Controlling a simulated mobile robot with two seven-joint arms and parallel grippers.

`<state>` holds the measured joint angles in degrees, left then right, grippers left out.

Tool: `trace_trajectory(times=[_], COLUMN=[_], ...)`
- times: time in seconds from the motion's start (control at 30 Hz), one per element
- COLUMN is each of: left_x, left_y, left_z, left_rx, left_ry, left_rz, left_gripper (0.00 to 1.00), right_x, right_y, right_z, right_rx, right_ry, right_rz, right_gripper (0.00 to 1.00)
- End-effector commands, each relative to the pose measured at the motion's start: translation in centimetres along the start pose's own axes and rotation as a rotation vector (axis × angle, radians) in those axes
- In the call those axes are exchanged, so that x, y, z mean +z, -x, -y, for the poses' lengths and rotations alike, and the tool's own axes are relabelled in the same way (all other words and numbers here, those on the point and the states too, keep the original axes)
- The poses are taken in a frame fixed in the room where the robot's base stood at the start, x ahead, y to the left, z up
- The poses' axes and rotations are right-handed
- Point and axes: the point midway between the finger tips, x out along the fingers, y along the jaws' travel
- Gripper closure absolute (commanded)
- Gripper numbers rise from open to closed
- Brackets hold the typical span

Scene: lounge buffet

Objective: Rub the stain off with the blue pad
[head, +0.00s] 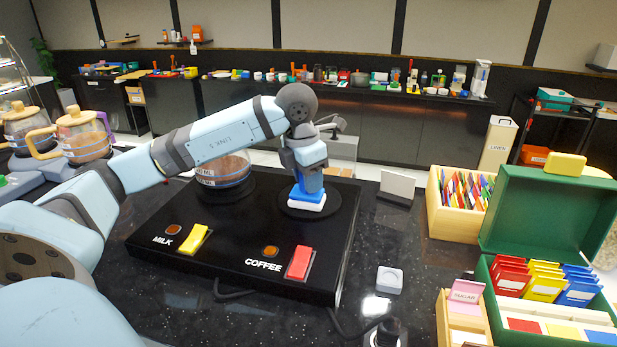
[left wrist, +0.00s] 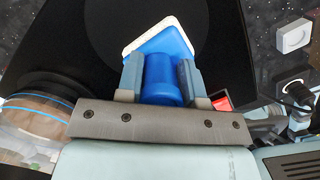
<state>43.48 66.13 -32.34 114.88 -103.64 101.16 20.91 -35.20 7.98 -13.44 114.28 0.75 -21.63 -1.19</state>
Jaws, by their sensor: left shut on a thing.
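The blue pad (head: 307,198), with a blue grip and a white underside, is held upright by my left gripper (head: 308,172). In the left wrist view the fingers (left wrist: 160,78) close on either side of the blue grip of the pad (left wrist: 163,42). The pad is at the round dark plate (head: 287,208) on the right of the black warmer (head: 230,262); I cannot tell for sure whether it touches the plate. I cannot make out the stain; the pad and gripper cover part of the plate. My right gripper is out of view.
A glass pot (head: 232,172) stands on the warmer's left plate, close to my left arm. In front are a yellow switch (head: 194,239) and a red switch (head: 300,262). A green box (head: 540,215) and a wooden packet box (head: 452,215) stand at right.

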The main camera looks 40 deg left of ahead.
Motion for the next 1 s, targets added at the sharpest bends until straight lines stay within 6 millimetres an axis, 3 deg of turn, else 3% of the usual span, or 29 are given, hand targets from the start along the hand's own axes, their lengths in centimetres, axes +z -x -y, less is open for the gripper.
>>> trace_trajectory(times=[0.3, 0.6, 1.0], left_x=[1.4, 1.5, 2.0], left_y=[-0.1, 0.1, 3.5], left_z=[-1.4, -1.5, -1.5], left_rx=[0.001, 0.001, 0.001], left_ry=[0.002, 0.001, 0.001], left_rz=[-0.001, 0.001, 0.002], left_gripper=[1.0, 1.0, 1.0], right_x=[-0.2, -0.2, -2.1], right_y=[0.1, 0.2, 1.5], right_z=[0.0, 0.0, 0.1], right_rx=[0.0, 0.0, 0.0], right_ry=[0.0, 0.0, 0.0], right_rz=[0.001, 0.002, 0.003], right_gripper=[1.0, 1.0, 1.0])
